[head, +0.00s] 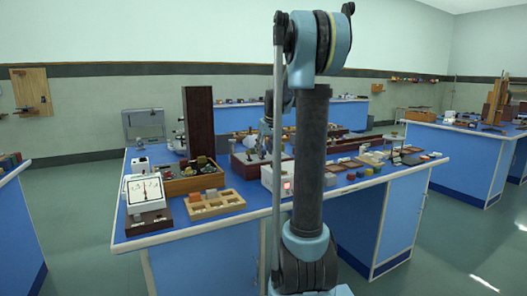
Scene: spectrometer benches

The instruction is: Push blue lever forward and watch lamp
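My arm stands in front of the middle of the blue bench (190,222) in the head view and hides part of it. What looks like my gripper (258,149) is small and partly covered behind the arm, over the middle of the bench; its fingers cannot be made out. A white box (268,178) stands on the bench just left of my upright link. A small red lit spot, perhaps the lamp (287,187), shows on its right part. I cannot pick out a blue lever; it may be hidden or too small to see.
A white dial meter (145,190) stands at the bench's left front. A wooden tray (214,203) with small blocks and a wooden box (192,181) are beside it. A tall dark block (198,122) rises behind. Several small items lie on the right. The floor around is clear.

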